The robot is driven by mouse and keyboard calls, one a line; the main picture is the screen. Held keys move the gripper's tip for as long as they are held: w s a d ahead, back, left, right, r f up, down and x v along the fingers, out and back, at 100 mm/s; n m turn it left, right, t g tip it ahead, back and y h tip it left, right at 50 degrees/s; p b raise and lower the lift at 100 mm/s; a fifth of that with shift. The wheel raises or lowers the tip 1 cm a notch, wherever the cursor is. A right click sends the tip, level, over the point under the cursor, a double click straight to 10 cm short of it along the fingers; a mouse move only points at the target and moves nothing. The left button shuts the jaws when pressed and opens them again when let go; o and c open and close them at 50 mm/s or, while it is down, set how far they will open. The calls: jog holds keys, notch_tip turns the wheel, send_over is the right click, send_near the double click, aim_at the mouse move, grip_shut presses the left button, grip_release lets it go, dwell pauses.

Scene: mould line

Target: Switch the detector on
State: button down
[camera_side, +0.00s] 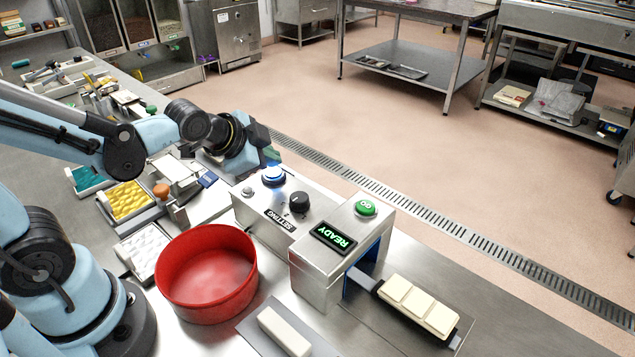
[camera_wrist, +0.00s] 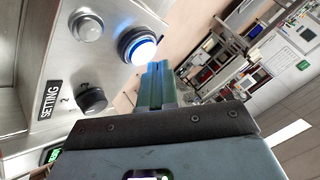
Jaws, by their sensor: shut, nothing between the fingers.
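The detector (camera_side: 318,264) is a steel box with a lit green READY display (camera_side: 333,238) and a green GO button (camera_side: 366,208). Its control panel (camera_side: 262,212) carries a blue button (camera_side: 274,175), a black SETTING knob (camera_side: 299,202) and a small grey lamp (camera_side: 248,191). In the wrist view the blue button (camera_wrist: 139,46) glows white-blue, and the grey lamp (camera_wrist: 88,27) looks unlit. My gripper (camera_side: 271,154) is shut and empty, just behind the blue button. In the wrist view its fingertips (camera_wrist: 156,68) are close to the button; I cannot tell if they touch.
A red round bin (camera_side: 207,272) stands in front of the panel. A mould with cream bars (camera_side: 420,304) lies at the detector's opening. A pale block (camera_side: 284,331) lies on a grey mat. Coloured moulds (camera_side: 128,201) crowd the bench at left.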

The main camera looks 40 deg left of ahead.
aim_at(270, 174)
jog(key=shift+r, duration=2.9)
jog(key=s+d+f+n+g+h, duration=0.1)
jog(key=s+f+n+g, duration=0.1)
jog(key=s+n, duration=0.5)
jog(key=shift+s+d+f+n, duration=0.25)
jog(key=shift+s+f+n, duration=0.15)
jog(key=shift+s+f, duration=0.1)
